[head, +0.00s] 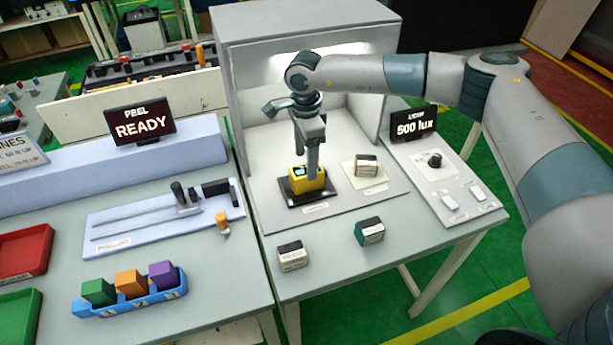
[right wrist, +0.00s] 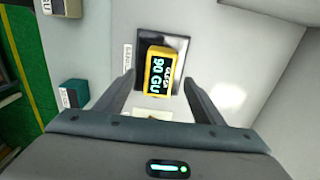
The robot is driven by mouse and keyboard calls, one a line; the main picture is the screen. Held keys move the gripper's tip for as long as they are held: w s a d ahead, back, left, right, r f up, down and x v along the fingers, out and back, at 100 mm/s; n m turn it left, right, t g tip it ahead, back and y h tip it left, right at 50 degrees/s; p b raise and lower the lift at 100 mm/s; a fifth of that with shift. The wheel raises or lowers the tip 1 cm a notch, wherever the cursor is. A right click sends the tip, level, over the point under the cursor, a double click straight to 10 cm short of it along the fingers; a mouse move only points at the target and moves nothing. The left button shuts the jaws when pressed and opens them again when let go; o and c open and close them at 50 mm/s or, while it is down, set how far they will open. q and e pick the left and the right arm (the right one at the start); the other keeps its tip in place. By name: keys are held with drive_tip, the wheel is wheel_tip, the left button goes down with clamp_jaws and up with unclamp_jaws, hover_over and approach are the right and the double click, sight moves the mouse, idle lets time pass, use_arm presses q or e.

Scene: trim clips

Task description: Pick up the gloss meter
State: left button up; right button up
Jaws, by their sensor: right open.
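The gloss meter is a yellow block (head: 307,181) with a dark display, sitting on a dark square pad (head: 290,199) inside the light booth. In the right wrist view the gloss meter (right wrist: 157,82) shows "90 GU" on its screen. My right gripper (head: 313,172) points down at the gloss meter and partly covers it in the head view. In the right wrist view my right gripper (right wrist: 159,80) is open, with its two fingertips on either side of the meter; I cannot tell how low they are beside it. My left gripper is not in view.
A small block (head: 366,165) lies on a white card right of the meter. The booth (head: 240,100) has walls behind. A lux control panel (head: 440,180) stands right.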

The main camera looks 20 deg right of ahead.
drive_tip(key=shift+f+p, duration=0.5)
drive_tip(key=shift+p, duration=0.15)
wheel_tip(320, 180, down, 3)
drive_tip(key=shift+d+r+p, duration=0.1)
drive_tip(key=shift+p, duration=0.8)
drive_tip(key=shift+f, duration=0.55)
drive_tip(key=c, duration=1.4)
drive_tip(key=shift+r, duration=0.1)
drive_tip(key=shift+c, duration=0.2)
